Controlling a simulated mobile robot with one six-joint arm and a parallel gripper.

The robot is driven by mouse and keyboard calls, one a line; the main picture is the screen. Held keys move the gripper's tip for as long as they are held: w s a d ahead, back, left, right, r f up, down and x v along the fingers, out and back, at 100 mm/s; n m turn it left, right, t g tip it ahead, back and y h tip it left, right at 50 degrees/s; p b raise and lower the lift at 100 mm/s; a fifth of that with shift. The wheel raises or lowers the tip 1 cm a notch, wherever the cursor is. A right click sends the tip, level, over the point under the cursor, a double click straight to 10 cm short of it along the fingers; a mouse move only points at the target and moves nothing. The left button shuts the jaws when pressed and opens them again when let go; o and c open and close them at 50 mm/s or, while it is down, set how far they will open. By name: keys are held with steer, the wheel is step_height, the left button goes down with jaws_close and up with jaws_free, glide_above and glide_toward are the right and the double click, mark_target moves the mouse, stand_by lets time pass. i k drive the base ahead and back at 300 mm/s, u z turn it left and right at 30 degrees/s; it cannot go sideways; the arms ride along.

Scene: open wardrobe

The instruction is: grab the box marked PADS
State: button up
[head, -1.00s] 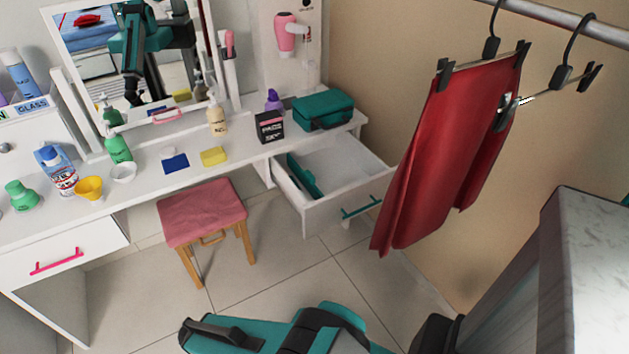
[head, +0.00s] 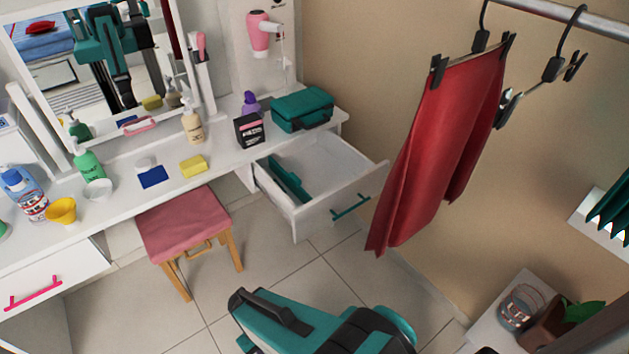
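The box marked PADS (head: 249,129) is a small black box with pale lettering and a pink band. It stands upright on the white dressing table (head: 217,140), left of a teal case (head: 302,109) and in front of a purple bottle (head: 251,104). The box is fully visible, though its lettering is blurred now. Teal and black parts of my arm show at the bottom centre, well apart from the box. I cannot see my gripper's fingers directly.
An open drawer (head: 328,207) juts out below the box. A pink-topped stool (head: 185,224) stands left of it. A yellow sponge (head: 193,166) and cream pump bottle (head: 192,125) are left of the box. Tiled floor is clear in front.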

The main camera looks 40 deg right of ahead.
mark_target(249, 128)
steer(key=z, duration=0.6)
steer(key=k, duration=0.95)
steer(key=u, duration=0.05)
steer(key=i, duration=0.85)
